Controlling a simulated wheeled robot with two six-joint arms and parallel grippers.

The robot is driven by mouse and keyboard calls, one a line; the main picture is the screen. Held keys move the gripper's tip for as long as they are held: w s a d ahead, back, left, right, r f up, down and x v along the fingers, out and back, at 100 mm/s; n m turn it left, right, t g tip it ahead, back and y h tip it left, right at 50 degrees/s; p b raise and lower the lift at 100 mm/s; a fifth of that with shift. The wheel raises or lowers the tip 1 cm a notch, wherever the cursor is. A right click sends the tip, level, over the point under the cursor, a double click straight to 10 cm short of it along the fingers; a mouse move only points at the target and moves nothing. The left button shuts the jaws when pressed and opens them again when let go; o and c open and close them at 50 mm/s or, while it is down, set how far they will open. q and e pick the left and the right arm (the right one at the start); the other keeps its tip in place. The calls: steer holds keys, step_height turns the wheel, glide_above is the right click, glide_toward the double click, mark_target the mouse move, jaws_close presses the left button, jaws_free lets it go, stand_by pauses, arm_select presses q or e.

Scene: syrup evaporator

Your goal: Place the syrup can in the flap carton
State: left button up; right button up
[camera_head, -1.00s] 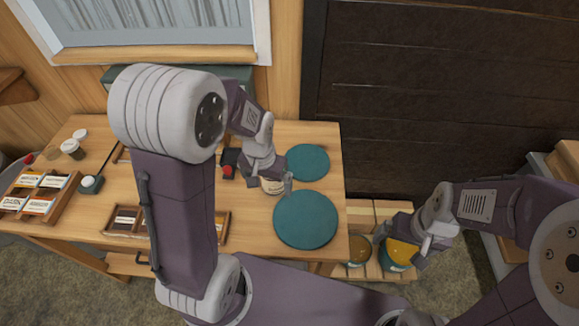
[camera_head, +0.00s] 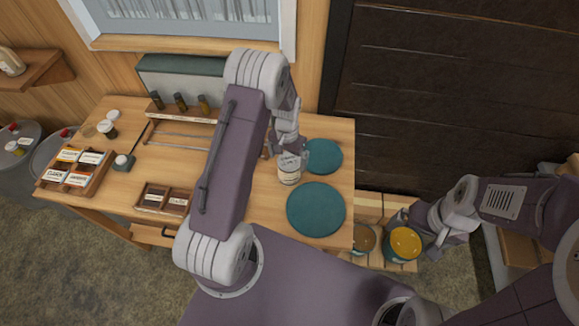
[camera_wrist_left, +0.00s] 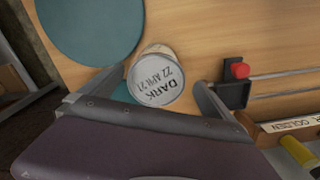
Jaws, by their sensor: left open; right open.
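The syrup can (camera_head: 289,172) is white and stands upright on the wooden table beside the teal mats. My right gripper (camera_head: 428,222) is open and empty, right of the table near a yellow-topped pail. A tan box (camera_head: 519,246), partly hidden behind my right arm, may be the flap carton; its opening cannot be made out.
Two round teal mats (camera_head: 316,209) lie by the can. A yellow-topped pail (camera_head: 405,243) and a brown-topped one (camera_head: 363,239) stand right of the table. A red-knobbed rack (camera_wrist_left: 234,88) is close to the left gripper. Label trays (camera_head: 75,172) sit at left.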

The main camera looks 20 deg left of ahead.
arm_select(q)
steer(key=shift+w+f, duration=0.1)
steer(key=shift+f, duration=0.25)
steer(key=f, duration=0.1)
steer(key=f+p, duration=0.1)
steer(key=f, duration=0.1)
steer(key=f+p, duration=0.1)
steer(key=shift+d+f, duration=0.25)
steer(key=shift+f, duration=0.1)
steer(key=shift+w+f, duration=0.1)
steer(key=shift+f, duration=0.05)
steer(key=c, duration=2.1)
